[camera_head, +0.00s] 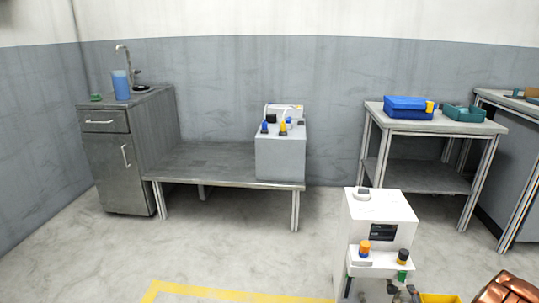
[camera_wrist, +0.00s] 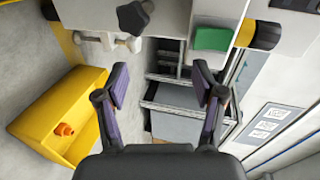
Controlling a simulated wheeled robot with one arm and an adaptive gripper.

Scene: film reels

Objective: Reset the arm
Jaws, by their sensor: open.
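My gripper (camera_wrist: 162,83) is open in the wrist view, its two dark, purple-padded fingers spread apart with nothing between them. It faces a white machine (camera_wrist: 180,14), which lies beyond the fingertips at the top of the view.
A yellow bin (camera_wrist: 58,113) with a small orange piece inside lies left of my gripper. A low bench (camera_head: 215,166) bears a grey box (camera_head: 281,158). A sink cabinet (camera_head: 118,150) stands left. A table (camera_head: 390,122) with a blue case stands right. Floor at centre left is clear.

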